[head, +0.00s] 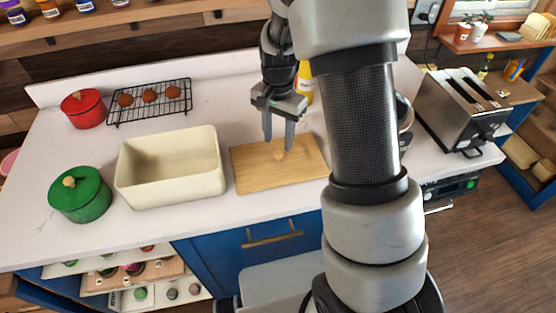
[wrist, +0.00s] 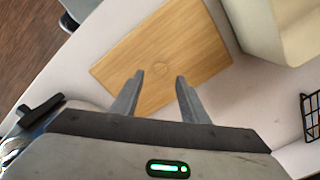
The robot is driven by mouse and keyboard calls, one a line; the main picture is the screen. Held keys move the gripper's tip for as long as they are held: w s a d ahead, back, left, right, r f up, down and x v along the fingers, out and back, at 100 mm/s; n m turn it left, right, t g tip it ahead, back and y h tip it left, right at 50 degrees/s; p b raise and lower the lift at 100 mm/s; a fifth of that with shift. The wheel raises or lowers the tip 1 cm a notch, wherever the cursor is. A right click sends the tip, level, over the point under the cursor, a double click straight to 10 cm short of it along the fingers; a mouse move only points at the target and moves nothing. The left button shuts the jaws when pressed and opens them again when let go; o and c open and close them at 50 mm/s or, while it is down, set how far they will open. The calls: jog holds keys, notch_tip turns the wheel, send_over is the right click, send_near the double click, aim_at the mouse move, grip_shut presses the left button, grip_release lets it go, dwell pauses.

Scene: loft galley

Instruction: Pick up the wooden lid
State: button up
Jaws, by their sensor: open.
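My gripper (head: 279,143) is open and empty, pointing down over the lid's middle.
A green pot (head: 82,200) stands left of the bin, and a red pot (head: 84,110) and black wire rack (head: 150,112) with brown round items behind. A yellow bottle (head: 305,85) stands behind my gripper. A toaster (head: 455,115) is at right.

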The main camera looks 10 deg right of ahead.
aim_at(278, 154)
notch_tip(278, 154, down, 5)
jog(key=shift+f, duration=0.1)
jog(key=shift+c, duration=0.5)
grip_shut()
